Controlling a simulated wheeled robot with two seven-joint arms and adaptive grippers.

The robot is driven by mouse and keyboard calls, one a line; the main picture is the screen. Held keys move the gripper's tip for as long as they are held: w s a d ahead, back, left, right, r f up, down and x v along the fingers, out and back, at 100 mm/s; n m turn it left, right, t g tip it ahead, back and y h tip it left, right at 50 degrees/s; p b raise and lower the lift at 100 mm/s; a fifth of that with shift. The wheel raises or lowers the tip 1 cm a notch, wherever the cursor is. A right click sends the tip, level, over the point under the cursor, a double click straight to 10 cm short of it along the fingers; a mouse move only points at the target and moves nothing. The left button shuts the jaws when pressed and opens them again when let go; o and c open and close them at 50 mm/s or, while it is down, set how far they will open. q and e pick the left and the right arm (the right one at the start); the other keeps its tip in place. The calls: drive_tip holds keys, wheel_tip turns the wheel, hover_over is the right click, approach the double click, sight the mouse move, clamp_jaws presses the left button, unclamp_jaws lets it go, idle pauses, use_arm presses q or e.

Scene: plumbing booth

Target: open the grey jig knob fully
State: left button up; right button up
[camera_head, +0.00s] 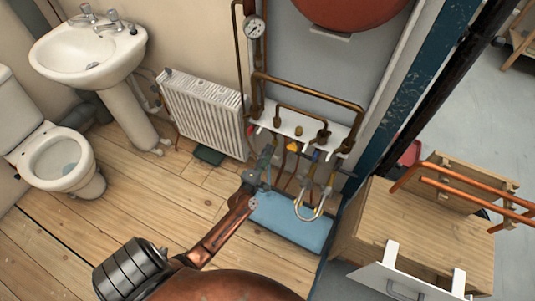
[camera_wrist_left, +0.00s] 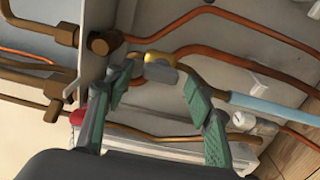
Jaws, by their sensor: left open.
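My left gripper (camera_head: 266,158) reaches in from the lower left, close to the pipework under the white shelf. In the left wrist view its green-grey fingers (camera_wrist_left: 160,82) are spread apart, with nothing held between them. A small pale grey part (camera_wrist_left: 160,74) next to a yellow brass fitting (camera_wrist_left: 161,58) shows between the fingertips. It looks like the grey jig knob, but I cannot tell for certain, nor how far it is turned. In the head view I cannot pick the knob out. A yellow fitting (camera_head: 294,147) shows there under the shelf. My right gripper is not in view.
Copper pipes (camera_head: 305,92) and a white shelf (camera_head: 290,125) stand close around the gripper. A blue tray (camera_head: 295,222) lies on the floor below. A radiator (camera_head: 203,112) is to the left and a wooden cabinet (camera_head: 425,225) to the right.

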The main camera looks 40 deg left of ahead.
use_arm(q)
drive_tip(key=v, duration=1.1)
drive_tip(key=shift+s, duration=0.25)
drive_tip(key=shift+d+f, duration=0.1)
drive_tip(key=shift+d, duration=0.05)
